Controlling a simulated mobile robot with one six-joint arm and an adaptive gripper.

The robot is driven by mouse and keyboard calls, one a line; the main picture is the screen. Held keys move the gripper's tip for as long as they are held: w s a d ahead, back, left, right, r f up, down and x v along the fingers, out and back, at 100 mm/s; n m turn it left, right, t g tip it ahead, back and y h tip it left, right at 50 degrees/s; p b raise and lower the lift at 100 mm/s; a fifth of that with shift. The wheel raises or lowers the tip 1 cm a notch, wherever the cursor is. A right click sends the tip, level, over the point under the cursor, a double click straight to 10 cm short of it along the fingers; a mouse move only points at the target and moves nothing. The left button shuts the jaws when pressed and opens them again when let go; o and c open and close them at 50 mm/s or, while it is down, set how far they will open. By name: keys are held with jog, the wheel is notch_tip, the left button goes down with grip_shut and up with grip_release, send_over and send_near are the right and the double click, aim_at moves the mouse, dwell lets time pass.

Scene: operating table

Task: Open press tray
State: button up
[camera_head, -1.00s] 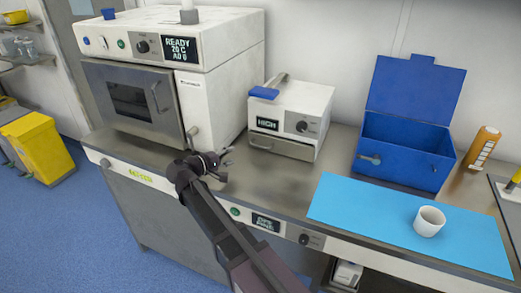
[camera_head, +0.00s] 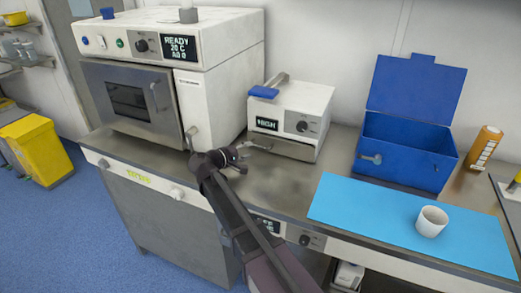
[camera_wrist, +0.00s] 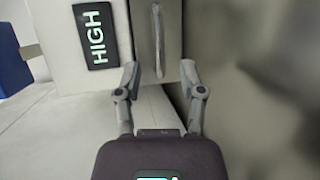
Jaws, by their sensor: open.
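The press (camera_head: 290,112) is a small white box with a HIGH display and a blue-ended lever on top. Its grey tray (camera_head: 285,149) sits in the lower front, and the tray front looks flush with the body. A pale bar handle (camera_wrist: 157,42) stands out from the tray front (camera_wrist: 175,35) in the wrist view. My gripper (camera_head: 244,160) is open and empty, just in front of the tray. In the wrist view its two fingertips (camera_wrist: 158,70) lie either side of the handle's near end, apart from it. Contact cannot be told.
A large white oven (camera_head: 165,75) stands left of the press. A blue open-lidded box (camera_head: 405,145), an orange bottle (camera_head: 484,147) and a white cup (camera_head: 430,221) on a blue mat (camera_head: 345,205) are to the right. The steel counter (camera_head: 285,183) before the press is clear.

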aim_at(258, 147)
jog(key=shift+b+x, duration=0.5)
jog(key=shift+x, duration=2.5)
